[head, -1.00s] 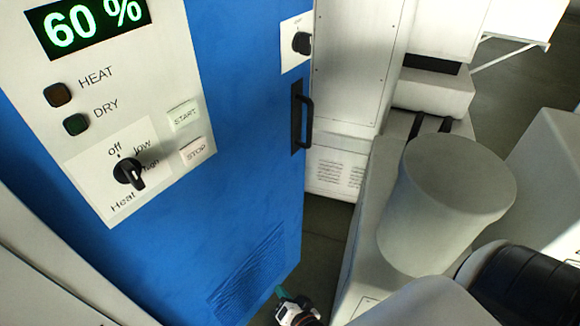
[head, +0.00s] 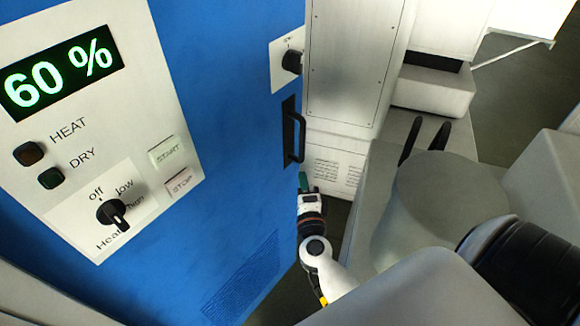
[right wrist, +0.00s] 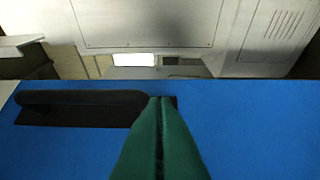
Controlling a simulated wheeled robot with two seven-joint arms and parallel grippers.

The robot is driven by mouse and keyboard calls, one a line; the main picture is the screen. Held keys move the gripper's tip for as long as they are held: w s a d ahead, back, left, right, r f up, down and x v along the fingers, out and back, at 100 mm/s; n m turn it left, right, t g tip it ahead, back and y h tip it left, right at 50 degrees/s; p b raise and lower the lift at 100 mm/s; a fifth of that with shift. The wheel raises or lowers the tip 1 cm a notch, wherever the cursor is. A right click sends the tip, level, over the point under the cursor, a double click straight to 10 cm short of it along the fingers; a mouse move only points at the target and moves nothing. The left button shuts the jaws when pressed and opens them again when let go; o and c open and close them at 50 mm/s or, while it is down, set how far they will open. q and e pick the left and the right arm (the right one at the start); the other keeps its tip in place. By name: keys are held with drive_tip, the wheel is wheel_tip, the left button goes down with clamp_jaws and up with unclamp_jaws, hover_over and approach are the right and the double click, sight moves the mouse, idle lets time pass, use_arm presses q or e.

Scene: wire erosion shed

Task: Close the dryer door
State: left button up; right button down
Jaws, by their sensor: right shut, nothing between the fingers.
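The dryer door is the large blue panel (head: 215,150) filling the left and middle of the head view. A black bar handle (head: 293,136) is near its right edge. I cannot tell how far the door stands from its frame. My right gripper (head: 303,182), with green fingers, is just below the handle by the door's right edge. In the right wrist view the green fingers (right wrist: 160,125) are shut and empty. Their tips are at the right end of the black handle (right wrist: 80,103), over the blue surface; contact is unclear. My left gripper is out of view.
A white control panel (head: 150,110) shows 60 %, with START and STOP buttons and a black knob (head: 112,212). A smaller black knob (head: 292,61) is above the handle. A white cabinet (head: 350,60) stands close behind the door's right edge. Dark floor shows below.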

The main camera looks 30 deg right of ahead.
sight(288, 160)
drive_tip(key=shift+w+a, duration=0.25)
drive_tip(key=shift+w, duration=1)
drive_tip(key=shift+w+a, duration=0.2)
drive_tip(key=shift+w, duration=1)
